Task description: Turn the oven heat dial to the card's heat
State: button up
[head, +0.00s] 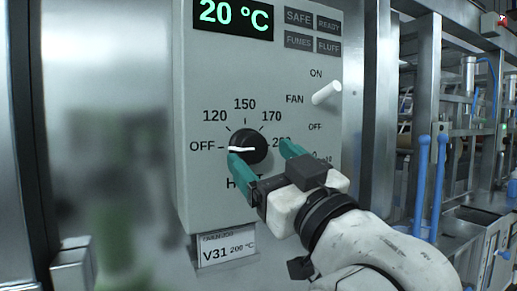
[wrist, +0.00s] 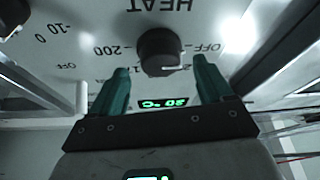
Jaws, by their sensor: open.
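The black heat dial (head: 248,146) is on the grey oven panel (head: 205,100), with its white pointer toward OFF at the left. Its marks run OFF, 120, 150, 170 and a partly hidden 200 at the right. The card (head: 226,248) below reads V31, 200 °C. My gripper (head: 262,152) is open, its teal fingers near the dial, one at its lower left and one to its right. In the wrist view the dial (wrist: 160,52) lies just beyond and between the open fingertips; whether they touch it I cannot tell.
The green display (head: 234,14) reads 20 °C. A white fan lever (head: 327,93) sticks out at the panel's right, above my gripper. Blue-handled levers (head: 422,175) and metal racks stand farther right.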

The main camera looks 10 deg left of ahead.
aim_at(251, 148)
jog(key=shift+x, duration=1.45)
jog(key=c, duration=1)
